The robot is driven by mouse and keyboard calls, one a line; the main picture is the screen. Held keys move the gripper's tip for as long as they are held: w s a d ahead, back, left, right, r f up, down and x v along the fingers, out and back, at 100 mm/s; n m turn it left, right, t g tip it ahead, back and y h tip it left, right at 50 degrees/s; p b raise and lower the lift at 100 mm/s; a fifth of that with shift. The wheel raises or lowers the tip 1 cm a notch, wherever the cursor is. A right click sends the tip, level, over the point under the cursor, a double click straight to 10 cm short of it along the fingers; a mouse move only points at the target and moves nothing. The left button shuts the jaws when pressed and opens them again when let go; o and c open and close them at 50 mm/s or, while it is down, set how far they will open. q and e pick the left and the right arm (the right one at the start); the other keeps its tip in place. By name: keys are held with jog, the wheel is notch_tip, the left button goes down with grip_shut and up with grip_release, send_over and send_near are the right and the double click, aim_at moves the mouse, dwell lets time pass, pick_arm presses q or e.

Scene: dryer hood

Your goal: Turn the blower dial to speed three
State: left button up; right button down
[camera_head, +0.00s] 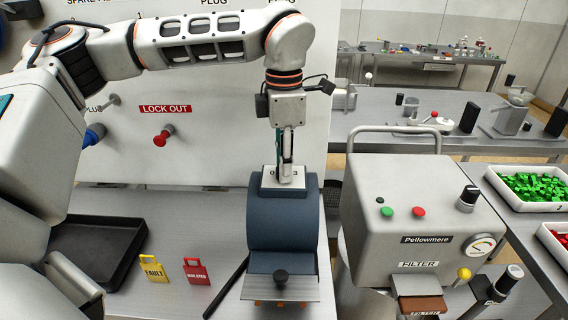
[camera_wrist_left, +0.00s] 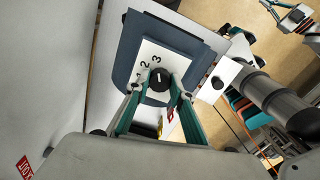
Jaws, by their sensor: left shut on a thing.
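The blower dial is a black knob (camera_wrist_left: 159,80) on a white plate (camera_wrist_left: 148,58) marked 1, 2 and 3 in the left wrist view. A light line on the knob points up, roughly toward the 3; the exact setting is too small to read. The plate sits on top of the blue-grey dryer hood (camera_head: 282,218) in the head view. My left gripper (camera_head: 287,178) points straight down, its two fingers (camera_wrist_left: 158,84) shut on the knob's sides and hiding it in the head view. My right gripper (camera_wrist_left: 273,14) shows small, its fingers apart, away from the hood.
A grey Pellowmere machine (camera_head: 400,200) with a handle stands close to the hood's right. A lock-out panel (camera_head: 215,135) rises behind. A dark rod (camera_head: 226,288) lies beside the hood.

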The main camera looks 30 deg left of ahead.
pick_arm(q)
jog(key=o, duration=1.1)
jog(key=shift+r, duration=0.15)
notch_tip(320, 180, up, 12)
dwell(0.4)
